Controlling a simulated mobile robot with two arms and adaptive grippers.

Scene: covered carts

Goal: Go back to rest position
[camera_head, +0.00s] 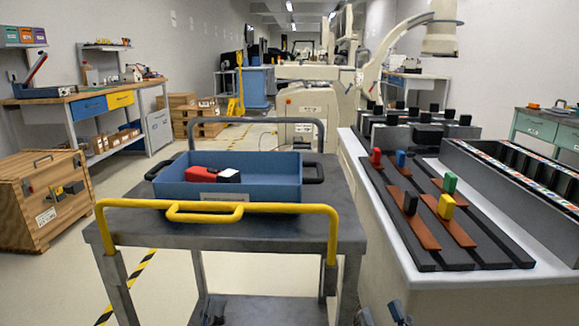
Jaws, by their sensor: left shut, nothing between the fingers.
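My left gripper (215,308) shows small and dark at the bottom edge, over the lower part of the cart. It is shut and empty. My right gripper (381,312) shows at the bottom edge, right of the cart's leg. Its two fingers stand apart with nothing seen between them. Most of both arms is out of view. Both grippers are low, clear of the blue tray (262,191) on the cart top.
The grey cart (290,225) with a yellow handle (285,208) stands ahead; its tray holds a red and black item (213,174). A white table (440,278) with coloured blocks on rails is close at right. A wooden crate (40,215) stands left. Floor left of the cart is clear.

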